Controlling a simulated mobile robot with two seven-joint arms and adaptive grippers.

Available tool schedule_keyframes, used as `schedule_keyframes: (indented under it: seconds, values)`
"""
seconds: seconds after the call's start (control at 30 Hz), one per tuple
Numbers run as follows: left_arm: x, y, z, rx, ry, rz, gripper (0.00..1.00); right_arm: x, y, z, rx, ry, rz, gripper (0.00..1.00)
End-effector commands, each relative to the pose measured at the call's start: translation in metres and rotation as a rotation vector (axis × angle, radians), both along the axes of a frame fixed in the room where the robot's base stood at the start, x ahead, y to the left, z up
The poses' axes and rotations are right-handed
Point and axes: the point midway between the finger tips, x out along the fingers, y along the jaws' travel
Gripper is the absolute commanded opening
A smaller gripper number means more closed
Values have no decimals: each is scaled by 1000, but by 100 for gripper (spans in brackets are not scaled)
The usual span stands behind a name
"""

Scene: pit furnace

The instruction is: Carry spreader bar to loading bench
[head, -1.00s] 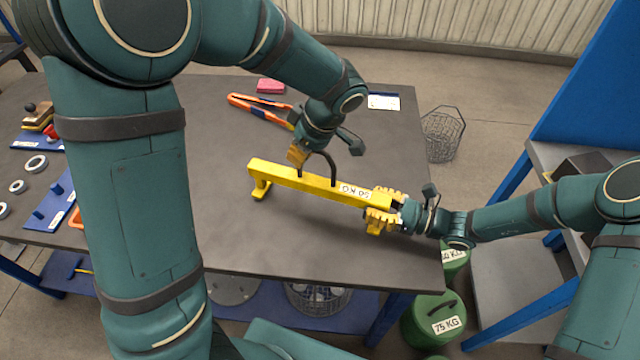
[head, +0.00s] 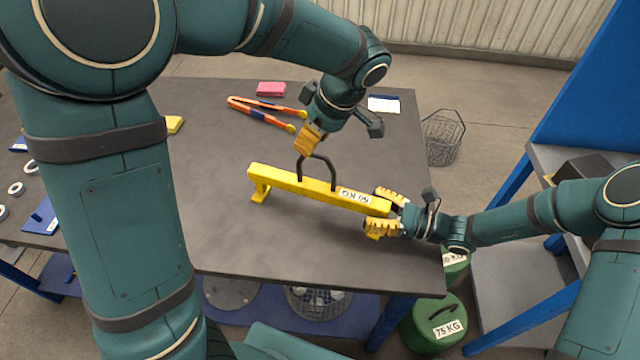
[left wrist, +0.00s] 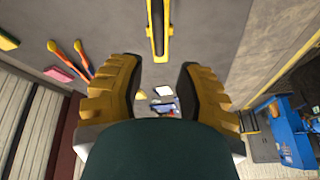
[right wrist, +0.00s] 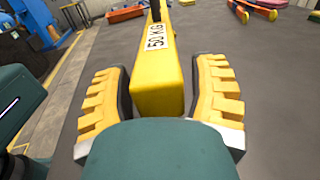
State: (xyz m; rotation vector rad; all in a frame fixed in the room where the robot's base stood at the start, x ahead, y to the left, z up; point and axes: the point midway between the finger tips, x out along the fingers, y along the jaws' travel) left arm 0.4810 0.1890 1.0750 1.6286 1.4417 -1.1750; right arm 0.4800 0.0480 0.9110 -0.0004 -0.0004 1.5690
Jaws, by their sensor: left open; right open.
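The yellow spreader bar (head: 290,183) lies on the dark table (head: 225,130), with a black handle arch (head: 318,160) on top and a 50 KG label near its right end. My right gripper (head: 384,210) is open, with its fingers on either side of the bar's right end; the right wrist view shows the bar (right wrist: 158,85) between the two fingers. My left gripper (head: 308,140) is open and empty above and behind the handle. In the left wrist view the bar (left wrist: 158,40) lies beyond its fingertips. I cannot tell which surface is the loading bench.
Orange-handled tongs (head: 262,112) and a pink block (head: 271,89) lie behind the bar. Metal rings (head: 16,188) are at the left. A wire basket (head: 442,138) and green 75 KG weight (head: 432,322) stand off the table's right side. A blue-framed grey bench (head: 560,155) is at right.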

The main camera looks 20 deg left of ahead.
Motion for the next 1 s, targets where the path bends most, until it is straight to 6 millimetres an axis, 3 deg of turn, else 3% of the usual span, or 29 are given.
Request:
schedule_keyframes:
  seconds: [0.2,0.47,0.57,1.0]
  values:
    - [1,-15,34,-1,-2,-1,34,0,0,0,0,0,0,58]
    - [0,-21,48,-1,1,-1,34,0,-5,0,0,0,-1,58]
    - [0,-21,48,-1,1,-1,34,1,-16,0,0,0,-4,58]
    - [0,-20,48,-1,0,0,34,0,-99,0,-1,-2,-3,58]
